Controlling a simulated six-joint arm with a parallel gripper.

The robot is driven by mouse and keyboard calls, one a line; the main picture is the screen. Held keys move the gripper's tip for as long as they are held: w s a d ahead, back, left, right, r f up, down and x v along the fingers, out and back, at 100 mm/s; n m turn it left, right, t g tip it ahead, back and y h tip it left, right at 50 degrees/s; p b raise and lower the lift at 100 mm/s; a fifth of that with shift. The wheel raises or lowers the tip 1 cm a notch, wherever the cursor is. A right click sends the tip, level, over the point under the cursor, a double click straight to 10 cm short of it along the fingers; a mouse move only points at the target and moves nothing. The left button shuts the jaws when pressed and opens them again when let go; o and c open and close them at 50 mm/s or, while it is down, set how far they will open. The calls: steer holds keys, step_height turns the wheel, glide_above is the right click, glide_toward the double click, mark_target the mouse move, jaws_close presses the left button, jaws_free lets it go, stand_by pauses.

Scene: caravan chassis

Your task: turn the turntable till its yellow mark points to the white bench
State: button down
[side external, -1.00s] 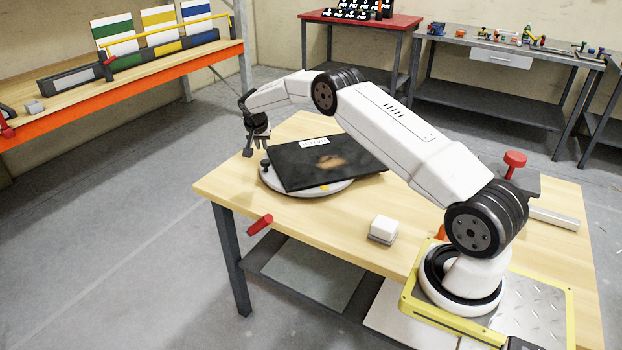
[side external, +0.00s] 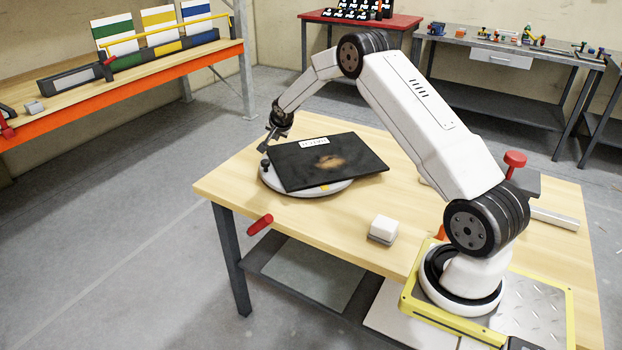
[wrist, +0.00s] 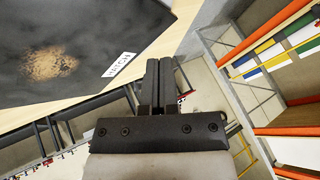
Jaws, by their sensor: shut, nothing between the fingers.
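The turntable is a white disc (side external: 295,190) lying on the wooden table, with a dark panel labelled HATCH (side external: 345,152) on top. Its yellow mark (side external: 324,187) is on the front rim, facing the table's near edge. A black knob (side external: 265,163) stands at the disc's left rim. My gripper (side external: 268,143) is shut and empty, tilted, just above and behind the knob. In the wrist view, the shut fingers (wrist: 158,82) are beside the panel's labelled edge (wrist: 110,45). I cannot make out a white bench.
An orange-edged bench (side external: 130,101) with green, yellow and blue boards stands left. A red-topped bench (side external: 345,20) and a grey bench (side external: 520,46) stand behind. A white block (side external: 383,226) and a red knob (side external: 515,160) are on the table.

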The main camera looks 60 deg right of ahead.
steer(key=s+a+r+m+t+y, duration=0.1)
steer(key=s+a+m+t, duration=0.15)
steer(key=s, duration=0.35)
steer(key=s+a+r+m+t, duration=0.1)
steer(key=s+a+m+t, duration=0.1)
steer(key=s+m+t, duration=0.3)
step_height(320, 180, down, 8)
steer(key=s+n, duration=0.1)
steer(key=n, duration=0.1)
steer(key=shift+r+g, duration=0.2)
steer(key=shift+g, duration=0.15)
glide_toward(268, 164)
steer(key=shift+w+d+f, duration=0.2)
steer(key=shift+w+f, duration=0.25)
steer(key=shift+f, duration=0.2)
steer(key=shift+w+d+f, duration=0.2)
steer(key=shift+w+f, duration=0.25)
steer(key=shift+f, duration=0.15)
steer(key=shift+w+d+f, duration=0.1)
steer(key=shift+w+d, duration=0.05)
steer(key=shift+w, duration=0.55)
steer(key=shift+w+d+f, duration=0.1)
steer(key=shift+w+d, duration=0.1)
steer(key=shift+w, duration=0.55)
steer(key=shift+w+d+f, duration=0.1)
steer(key=shift+w+d, duration=0.05)
steer(key=shift+w, duration=0.55)
